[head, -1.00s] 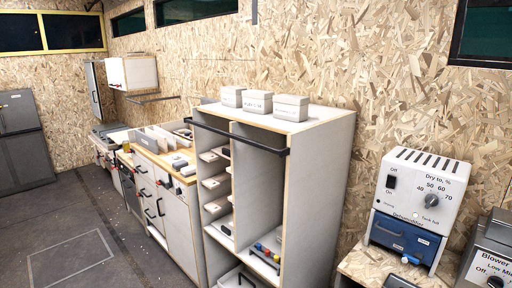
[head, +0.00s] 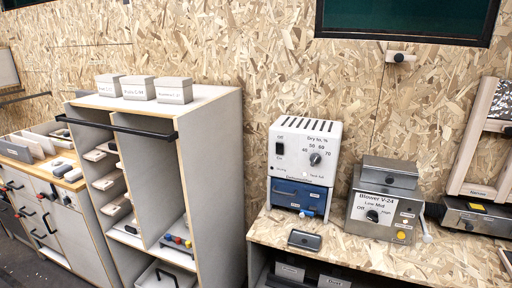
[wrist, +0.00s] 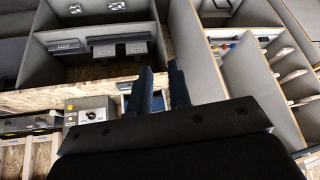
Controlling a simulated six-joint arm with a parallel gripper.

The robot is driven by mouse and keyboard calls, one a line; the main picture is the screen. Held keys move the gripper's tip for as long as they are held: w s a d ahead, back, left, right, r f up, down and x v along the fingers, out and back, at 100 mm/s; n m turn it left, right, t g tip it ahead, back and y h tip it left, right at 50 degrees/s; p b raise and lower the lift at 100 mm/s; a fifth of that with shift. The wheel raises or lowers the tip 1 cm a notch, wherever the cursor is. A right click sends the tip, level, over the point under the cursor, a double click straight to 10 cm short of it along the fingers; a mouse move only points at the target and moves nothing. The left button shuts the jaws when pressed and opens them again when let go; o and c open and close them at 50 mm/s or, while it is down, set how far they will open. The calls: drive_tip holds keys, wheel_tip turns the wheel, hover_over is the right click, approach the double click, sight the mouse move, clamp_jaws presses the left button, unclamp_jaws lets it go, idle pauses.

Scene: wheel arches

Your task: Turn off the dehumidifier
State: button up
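The dehumidifier (head: 305,135) is a white box with top vents, standing on a chipboard bench in the head view. A black rocker switch (head: 279,148) is at the left of its front, between the Off and On labels; its position is too small to tell. A grey dial (head: 315,159) marked "Dry to, %" is to the right. A blue tank drawer (head: 299,197) is below. My gripper (wrist: 160,82) shows in the wrist view with its two dark fingers apart and nothing seen between them. It is not in the head view. The dehumidifier is not clearly visible in the wrist view.
The grey Blower V-24 box (head: 385,212) stands right of the dehumidifier; it also shows in the wrist view (wrist: 90,112). A small dark object (head: 304,240) lies on the bench (head: 350,252) in front. A tall open shelf unit (head: 211,170) stands to the left.

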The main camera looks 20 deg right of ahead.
sight(279, 146)
drive_tip(key=w+d+r+m+t, duration=0.1)
drive_tip(key=w+d+r+m, duration=0.1)
drive_tip(key=w+r+m, duration=0.1)
drive_tip(key=w+d+r+m+t+h, duration=0.1)
drive_tip(key=w+d+r+m+t, duration=0.1)
drive_tip(key=w+r, duration=0.3)
drive_tip(key=w+d+r+m+t+h, duration=0.1)
drive_tip(key=w+d+r+m, duration=0.3)
drive_tip(key=w, duration=0.4)
drive_tip(key=shift+w+d+r+t, duration=0.1)
drive_tip(key=shift+w+r+t, duration=0.2)
drive_tip(key=shift+t, duration=0.3)
clamp_jaws()
drive_tip(key=w+d+r+m+t+h, duration=0.45)
drive_tip(key=w+d+r+m, duration=0.45)
drive_tip(key=w+d+m, duration=0.25)
drive_tip(key=w+d+f+m+h, duration=0.2)
drive_tip(key=w+d+f+m, duration=0.2)
drive_tip(key=f+m, duration=0.3)
drive_tip(key=w+d+f+m+g+h, duration=0.1)
drive_tip(key=w+d+f+m+h, duration=0.2)
drive_tip(key=m, duration=0.9)
drive_tip(key=shift+w+d+f, duration=0.4)
drive_tip(key=shift+w+f, duration=0.65)
drive_tip(key=shift+f, duration=0.8)
drive_tip(key=shift+g, duration=0.25)
drive_tip(key=x, duration=1.4)
drive_tip(key=shift+f, duration=0.1)
